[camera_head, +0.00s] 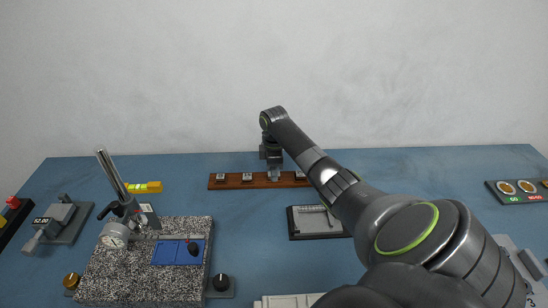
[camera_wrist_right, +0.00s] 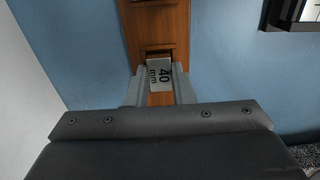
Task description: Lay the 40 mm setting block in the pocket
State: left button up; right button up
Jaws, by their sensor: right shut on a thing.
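My right gripper (camera_head: 273,174) is over the wooden rack (camera_head: 233,184) at the back of the table, pointing down. In the right wrist view its fingers (camera_wrist_right: 159,88) are shut on the 40 mm setting block (camera_wrist_right: 160,74), a grey block with "40 mm" on its face. The block is at the rack; I cannot tell whether it still touches the wood. Other small grey blocks (camera_head: 247,177) sit in the rack on both sides of the gripper. I cannot tell for sure which recess is the pocket. My left gripper is not in view.
A black-framed tray (camera_head: 292,224) lies in front of the rack, partly behind my right arm. A granite plate (camera_head: 120,270) with a dial gauge (camera_head: 115,235) on a stand and a blue pad (camera_head: 170,252) is at front left. A yellow level (camera_head: 145,187) lies behind it.

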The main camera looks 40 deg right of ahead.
jog(key=o, duration=1)
jog(key=c, duration=0.5)
notch_tip(320, 180, up, 4)
jog(key=p, duration=0.5)
jog(key=shift+r, duration=0.25)
jog(key=o, duration=0.6)
jog(key=shift+c, duration=0.2)
